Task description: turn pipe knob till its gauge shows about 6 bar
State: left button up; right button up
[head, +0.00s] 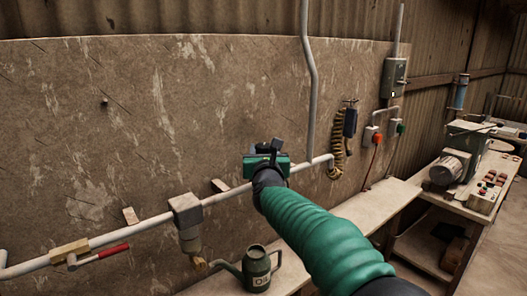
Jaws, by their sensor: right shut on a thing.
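My right gripper (270,150) is at the pale wall pipe (145,225), near the middle of the head view. Its green-sleeved arm comes in from the lower right. The gripper is shut on the pipe knob, which is mostly hidden behind the green hand and dark fingers. I cannot make out the gauge's face or a reading in this view. My left gripper is not in view.
A red-handled lever valve (103,254) and a grey box fitting (186,212) sit on the pipe to the left. A dark green watering can (256,268) stands on the bench below. A coiled yellow hose (339,135) hangs to the right. A machine (452,165) stands on the right-hand bench.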

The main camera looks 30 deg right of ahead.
dwell(0.5)
jog(key=m+g+h+p, duration=0.2)
jog(key=h+p, duration=0.1)
jog(key=shift+a+r, duration=0.1)
jog(key=m+g+h+p, duration=0.2)
jog(key=m+g+h, duration=0.1)
jog(key=m+g, duration=0.1)
jog(key=shift+g+h, duration=0.3)
jog(key=m+g+h+p, duration=0.1)
jog(key=g, duration=0.1)
jog(key=shift+m+g, duration=0.3)
jog(key=shift+m, duration=0.1)
jog(key=m+g+p, duration=0.2)
jog(key=g+p, duration=0.1)
jog(key=p, duration=0.1)
jog(key=m+g+h+p, duration=0.1)
jog(key=g+p, duration=0.1)
jog(key=p, duration=0.2)
jog(key=shift+s+m+g, duration=0.1)
jog(key=shift+m+g, duration=0.3)
jog(key=shift+m+g+p, duration=0.4)
jog(key=shift+g+p, duration=0.2)
jog(key=shift+p, duration=0.25)
